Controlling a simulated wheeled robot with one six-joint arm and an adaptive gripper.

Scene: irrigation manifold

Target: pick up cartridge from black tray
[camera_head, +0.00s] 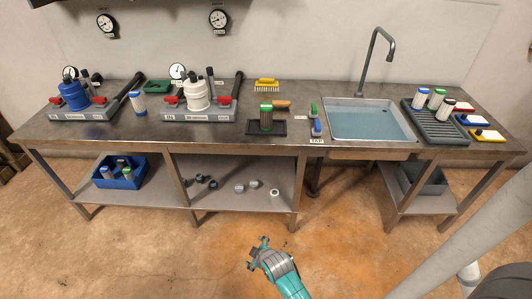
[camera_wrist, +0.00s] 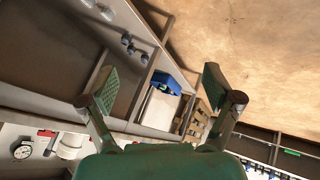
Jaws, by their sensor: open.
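A cartridge with a green top and a brownish body (camera_head: 266,116) stands upright on the small black tray (camera_head: 253,128), on the middle of the steel bench. My gripper (camera_head: 257,252) is low in front of the bench, over the floor, well apart from the tray. In the wrist view my gripper (camera_wrist: 158,90) has its two fingers spread wide with nothing between them. The cartridge and its tray cannot be made out in the wrist view.
The bench (camera_head: 300,145) holds two manifold units at left, a sink (camera_head: 370,120) right of the tray, and a dark drain rack (camera_head: 435,122) with several cartridges. A blue bin (camera_head: 121,172) sits on the lower shelf.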

